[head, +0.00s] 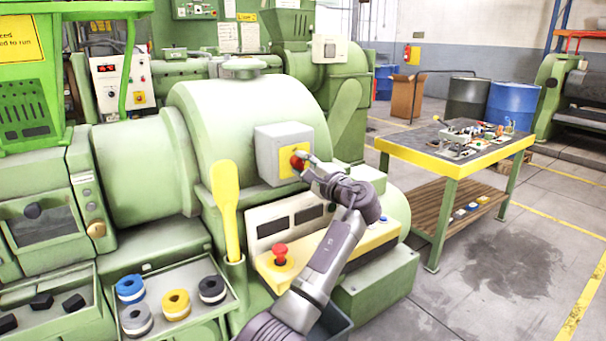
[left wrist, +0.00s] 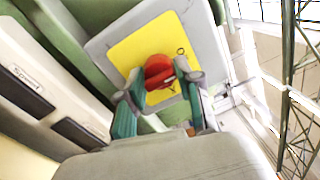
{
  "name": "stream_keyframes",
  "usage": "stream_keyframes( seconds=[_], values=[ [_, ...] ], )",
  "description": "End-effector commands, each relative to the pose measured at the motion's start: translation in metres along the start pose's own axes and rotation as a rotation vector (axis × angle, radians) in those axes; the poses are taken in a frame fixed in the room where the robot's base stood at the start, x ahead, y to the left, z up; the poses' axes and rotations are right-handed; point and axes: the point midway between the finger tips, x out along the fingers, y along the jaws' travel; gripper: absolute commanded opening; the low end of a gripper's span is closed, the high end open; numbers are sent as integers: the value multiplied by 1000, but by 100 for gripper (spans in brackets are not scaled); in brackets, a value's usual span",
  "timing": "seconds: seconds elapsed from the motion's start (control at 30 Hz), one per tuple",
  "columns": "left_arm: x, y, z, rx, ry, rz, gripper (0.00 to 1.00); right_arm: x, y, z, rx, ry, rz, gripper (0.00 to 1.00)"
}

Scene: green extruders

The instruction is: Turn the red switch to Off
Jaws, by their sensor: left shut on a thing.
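The red switch (head: 297,161) is a round knob on a yellow plate on the grey box (head: 270,146) fixed to the green machine. It also shows in the left wrist view (left wrist: 159,72), against the yellow plate (left wrist: 144,47). My left gripper (head: 303,164) is at the knob in the head view. In the left wrist view its fingers (left wrist: 160,92) stand on either side of the knob and are shut on it. The fingers partly cover the knob, and I cannot read its labels. My right gripper is not in view.
A yellow paddle (head: 225,200) stands upright to the left. Coloured rolls lie in a tray (head: 192,322) at lower left. A yellow-edged table (head: 454,159) stands right, with open floor before it.

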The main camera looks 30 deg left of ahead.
Motion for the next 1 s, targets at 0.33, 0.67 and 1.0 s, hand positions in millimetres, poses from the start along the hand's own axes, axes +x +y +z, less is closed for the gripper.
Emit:
stream_keyframes(
  seconds=[0.33,0.67,1.0],
  values=[
    [-1,4,-1,-51,-3,8,0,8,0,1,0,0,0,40],
    [-1,5,-1,-51,-3,9,0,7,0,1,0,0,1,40],
    [0,2,-1,-53,-3,5,59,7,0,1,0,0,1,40]
  ],
)
